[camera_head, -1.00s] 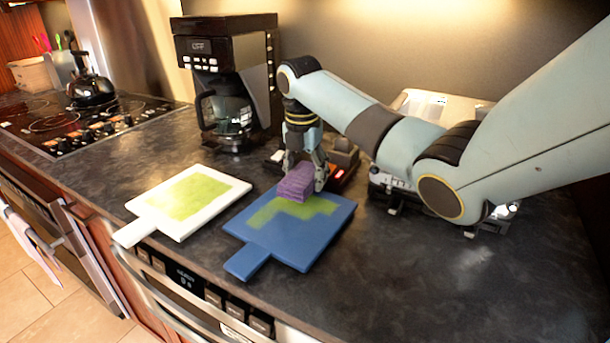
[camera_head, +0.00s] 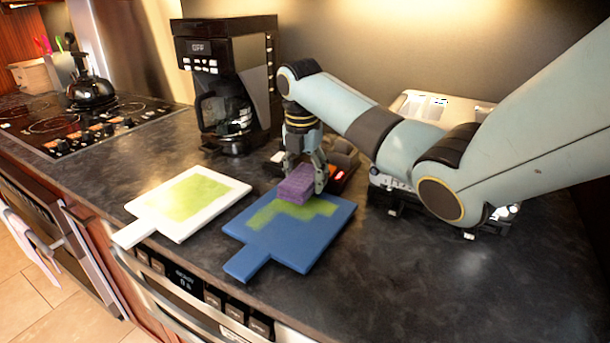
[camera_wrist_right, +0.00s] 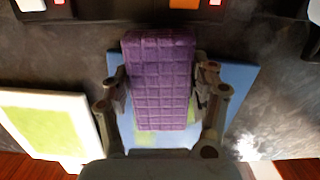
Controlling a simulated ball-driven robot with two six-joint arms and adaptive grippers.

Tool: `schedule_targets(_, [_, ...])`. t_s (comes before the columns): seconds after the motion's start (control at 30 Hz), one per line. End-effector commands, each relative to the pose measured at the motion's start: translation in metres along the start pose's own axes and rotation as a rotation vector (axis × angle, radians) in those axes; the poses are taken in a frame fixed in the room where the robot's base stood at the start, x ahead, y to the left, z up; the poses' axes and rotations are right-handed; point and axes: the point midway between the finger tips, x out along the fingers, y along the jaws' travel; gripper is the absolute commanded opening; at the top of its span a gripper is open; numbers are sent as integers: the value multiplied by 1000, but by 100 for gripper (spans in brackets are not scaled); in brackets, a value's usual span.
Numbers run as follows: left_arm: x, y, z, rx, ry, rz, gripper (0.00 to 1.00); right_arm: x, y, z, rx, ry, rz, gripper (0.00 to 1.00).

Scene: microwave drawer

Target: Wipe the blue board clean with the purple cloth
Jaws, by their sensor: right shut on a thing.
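The blue board (camera_head: 290,246) lies flat on the dark counter, its handle pointing to the front left. A yellow-green patch (camera_head: 262,214) covers part of its upper area; the rest I can see is plain blue. The purple cloth (camera_head: 294,186), a folded block, is at the far part of the board. My right gripper (camera_head: 307,175) is shut on the cloth from above. In the right wrist view the cloth (camera_wrist_right: 160,80) sits between both fingers, over the blue board (camera_wrist_right: 239,80), and hides much of it. My left gripper is not in view.
A white board (camera_head: 222,183) with a green patch lies left of the blue board. A coffee maker (camera_head: 262,75) stands behind. A dark device (camera_head: 343,150) and a toaster-like appliance (camera_head: 440,103) stand near my arm. The counter at the right front is clear.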

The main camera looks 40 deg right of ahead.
Motion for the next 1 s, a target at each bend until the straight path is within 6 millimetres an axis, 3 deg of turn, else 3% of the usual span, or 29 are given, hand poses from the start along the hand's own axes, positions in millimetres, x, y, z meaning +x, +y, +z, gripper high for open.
schedule_targets(1.0, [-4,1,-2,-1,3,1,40,7,1,-6,-1,2,0,13])
